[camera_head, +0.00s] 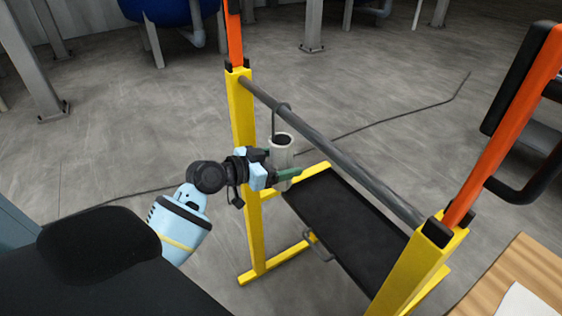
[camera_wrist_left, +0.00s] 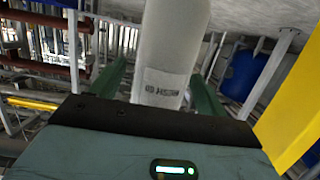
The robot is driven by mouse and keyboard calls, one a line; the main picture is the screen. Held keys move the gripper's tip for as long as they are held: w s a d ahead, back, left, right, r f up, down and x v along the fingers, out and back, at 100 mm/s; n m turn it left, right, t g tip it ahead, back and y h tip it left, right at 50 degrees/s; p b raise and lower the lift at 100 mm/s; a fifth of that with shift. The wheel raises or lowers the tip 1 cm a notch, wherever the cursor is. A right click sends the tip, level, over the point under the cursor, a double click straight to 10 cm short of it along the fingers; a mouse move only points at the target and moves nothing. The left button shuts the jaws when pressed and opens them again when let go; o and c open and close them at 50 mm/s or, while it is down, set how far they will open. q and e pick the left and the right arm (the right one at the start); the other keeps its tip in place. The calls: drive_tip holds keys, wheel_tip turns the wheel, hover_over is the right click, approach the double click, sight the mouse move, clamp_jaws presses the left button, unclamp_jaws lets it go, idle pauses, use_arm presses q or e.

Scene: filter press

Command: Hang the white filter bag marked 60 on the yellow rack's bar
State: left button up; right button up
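The yellow rack (camera_head: 243,120) stands in front of me, with a dark bar (camera_head: 335,150) between its two posts. A whitish filter bag (camera_head: 281,153) is upright at the bar near the far left post. A thin grey hook (camera_head: 281,105) above the bag appears to loop over the bar. My left gripper (camera_head: 288,174) is around the bag's body below the bar. In the left wrist view the bag (camera_wrist_left: 172,45) carries a label with small dark print, hard to read. It stands between the green fingers (camera_wrist_left: 157,80), with a gap on the left side. My right gripper is not in view.
A black tray (camera_head: 345,235) sits low in the rack. Orange uprights (camera_head: 510,125) rise above the posts, with a black frame at the right. A wooden tabletop (camera_head: 515,275) with a white sheet is at lower right. A cable lies across the floor behind the rack.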

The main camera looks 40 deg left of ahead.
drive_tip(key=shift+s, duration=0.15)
use_arm(q)
drive_tip(key=shift+s+a, duration=0.1)
drive_tip(key=shift+s, duration=0.1)
drive_tip(key=v, duration=0.7)
drive_tip(key=shift+s+b, duration=0.1)
drive_tip(key=shift+b, duration=0.25)
drive_tip(key=shift+a, duration=0.1)
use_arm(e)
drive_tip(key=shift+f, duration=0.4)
